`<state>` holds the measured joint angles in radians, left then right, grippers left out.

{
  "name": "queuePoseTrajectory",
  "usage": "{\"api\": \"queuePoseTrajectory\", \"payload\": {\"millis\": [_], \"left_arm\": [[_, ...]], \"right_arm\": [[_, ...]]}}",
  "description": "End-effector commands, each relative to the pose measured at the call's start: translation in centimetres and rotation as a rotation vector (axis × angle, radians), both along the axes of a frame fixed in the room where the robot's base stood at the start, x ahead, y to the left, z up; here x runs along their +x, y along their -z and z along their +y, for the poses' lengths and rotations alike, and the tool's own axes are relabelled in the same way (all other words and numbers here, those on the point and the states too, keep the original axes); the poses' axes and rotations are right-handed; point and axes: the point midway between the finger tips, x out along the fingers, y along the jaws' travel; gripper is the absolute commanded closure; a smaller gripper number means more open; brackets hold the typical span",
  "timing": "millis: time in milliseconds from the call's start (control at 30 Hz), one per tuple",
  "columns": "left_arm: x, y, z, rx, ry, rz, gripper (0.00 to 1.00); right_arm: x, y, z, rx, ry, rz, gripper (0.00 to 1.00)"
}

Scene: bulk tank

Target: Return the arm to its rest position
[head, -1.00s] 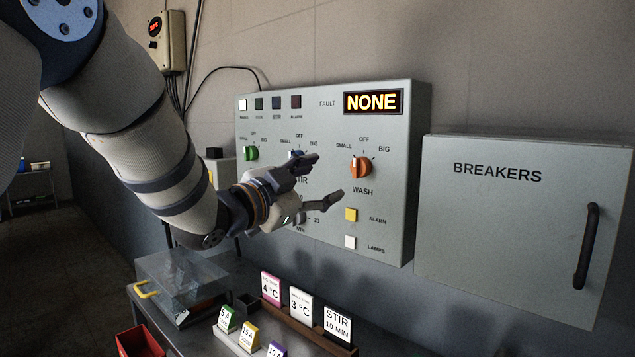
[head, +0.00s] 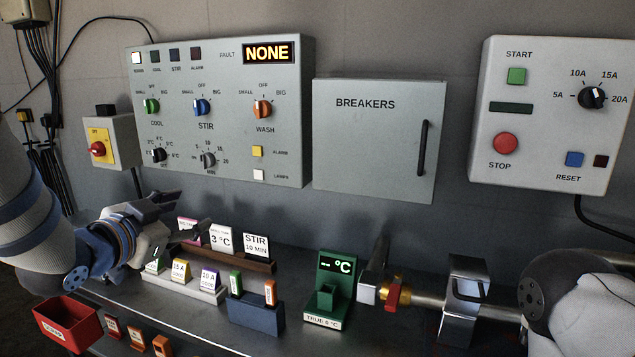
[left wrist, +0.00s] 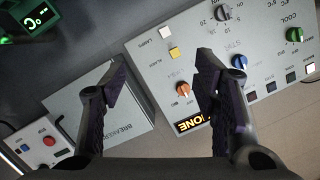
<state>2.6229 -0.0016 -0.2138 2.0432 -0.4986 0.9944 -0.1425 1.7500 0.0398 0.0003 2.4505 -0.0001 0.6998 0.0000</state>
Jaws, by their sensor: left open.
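My left gripper (head: 193,212) is open and empty, low at the left in the head view, in front of the sign rack. In the left wrist view both fingers stand wide apart, with nothing between them. My left arm (head: 30,235) comes in from the left edge. The control panel (head: 290,140) hangs on the wall above and behind the gripper, apart from it. Its fault display (head: 268,53) reads NONE. In the wrist view the panel (left wrist: 205,45) lies beyond the fingers. My right gripper does not show.
The grey bench holds a red bin (head: 68,322), signs such as STIR 10 MIN (head: 256,244), a blue holder (head: 257,314) and a green thermometer stand (head: 331,295). A metal pipe with a valve (head: 393,290) is at right. The breaker cabinet (head: 376,150) and start/stop box (head: 545,115) are on the wall.

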Motion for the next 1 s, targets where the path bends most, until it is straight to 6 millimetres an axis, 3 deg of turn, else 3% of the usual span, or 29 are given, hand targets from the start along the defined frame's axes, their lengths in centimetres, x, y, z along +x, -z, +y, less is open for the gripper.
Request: {"api": "queuePoseTrajectory", "payload": {"millis": [33, 167, 267, 300, 367, 400, 500, 600, 700, 800, 1000], "left_arm": [[-0.9, 4.1, 0.1, -0.026, -0.025, 0.092, 0.45], [-5.4, 14.6, 0.2, -0.097, -0.115, 0.348, 0.45], [-11.0, 22.6, 0.2, -0.144, -0.202, 0.573, 0.45], [-13.8, 25.5, 0.2, -0.160, -0.240, 0.666, 0.45], [-18.4, 29.4, 0.1, -0.177, -0.298, 0.806, 0.45], [-21.7, 31.6, 0.0, -0.188, -0.340, 0.899, 0.45], [-30.3, 35.8, -0.3, -0.199, -0.446, 1.125, 0.45], [-37.9, 37.7, -0.6, -0.196, -0.539, 1.311, 0.45], [-43.0, 38.3, -0.8, -0.186, -0.603, 1.435, 0.45], [-45.5, 38.3, -0.9, -0.179, -0.635, 1.494, 0.45], [-45.9, 38.3, -0.9, -0.179, -0.642, 1.504, 0.45]], "right_arm": [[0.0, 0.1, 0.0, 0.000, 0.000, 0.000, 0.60], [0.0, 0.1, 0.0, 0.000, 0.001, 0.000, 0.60], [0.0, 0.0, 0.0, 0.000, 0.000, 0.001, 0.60], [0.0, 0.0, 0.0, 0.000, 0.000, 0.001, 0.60], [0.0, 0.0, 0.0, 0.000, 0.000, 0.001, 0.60], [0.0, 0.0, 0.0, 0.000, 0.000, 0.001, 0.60], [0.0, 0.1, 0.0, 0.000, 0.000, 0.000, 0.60], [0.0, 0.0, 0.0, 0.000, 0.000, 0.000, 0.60], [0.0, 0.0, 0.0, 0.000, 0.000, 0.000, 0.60], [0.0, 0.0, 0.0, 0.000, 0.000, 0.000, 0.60], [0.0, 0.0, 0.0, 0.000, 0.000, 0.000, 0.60]]}}
